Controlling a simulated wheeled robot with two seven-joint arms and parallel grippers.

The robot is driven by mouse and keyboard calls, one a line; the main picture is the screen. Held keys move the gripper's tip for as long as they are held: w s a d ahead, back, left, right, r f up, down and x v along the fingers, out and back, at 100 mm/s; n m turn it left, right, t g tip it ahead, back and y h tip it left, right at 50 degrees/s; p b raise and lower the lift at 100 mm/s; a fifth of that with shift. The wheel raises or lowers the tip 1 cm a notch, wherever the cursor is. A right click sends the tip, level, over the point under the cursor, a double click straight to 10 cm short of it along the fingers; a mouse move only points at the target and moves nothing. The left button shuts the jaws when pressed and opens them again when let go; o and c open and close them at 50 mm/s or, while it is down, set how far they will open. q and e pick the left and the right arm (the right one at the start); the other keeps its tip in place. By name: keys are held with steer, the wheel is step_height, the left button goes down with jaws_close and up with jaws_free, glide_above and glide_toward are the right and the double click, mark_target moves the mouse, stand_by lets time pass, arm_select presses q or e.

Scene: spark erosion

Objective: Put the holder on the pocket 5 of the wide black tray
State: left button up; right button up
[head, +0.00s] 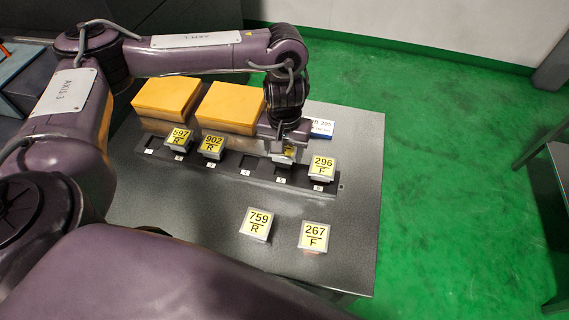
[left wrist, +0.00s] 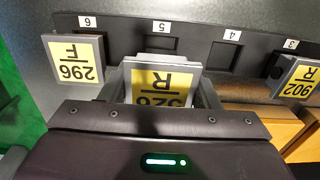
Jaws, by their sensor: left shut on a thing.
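The wide black tray (head: 228,168) lies on the grey table with its numbered pockets in a row. My left gripper (head: 285,147) is shut on a holder with a yellow label (left wrist: 160,84), marked R. Its number is partly hidden by the gripper. The held holder is close to pocket 5 (left wrist: 160,44), on the gripper's side of it; its height above the tray is hard to tell. Pocket 5 shows empty in the left wrist view. Holder 296 F (head: 323,165) is at pocket 6, and holder 902 R (head: 212,145) at pocket 3. My right gripper is not in view.
Holder 597 R (head: 179,138) is at pocket 2. Pockets 1 and 4 (left wrist: 222,57) look empty. Holders 759 R (head: 257,223) and 267 F (head: 313,236) stand on the table in front. Two yellow blocks (head: 166,97) (head: 231,105) stand behind the tray.

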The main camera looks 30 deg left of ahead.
mark_target(284, 162)
arm_select(q)
step_height(284, 162, down, 4)
steer(key=shift+f+b, duration=0.2)
steer(key=shift+b, duration=0.6)
steer(key=shift+r, duration=0.1)
steer(key=o, duration=1.2)
steer(key=shift+f, duration=0.2)
step_height(284, 162, up, 11)
steer(key=p, duration=0.4)
steer(key=shift+r, duration=0.7)
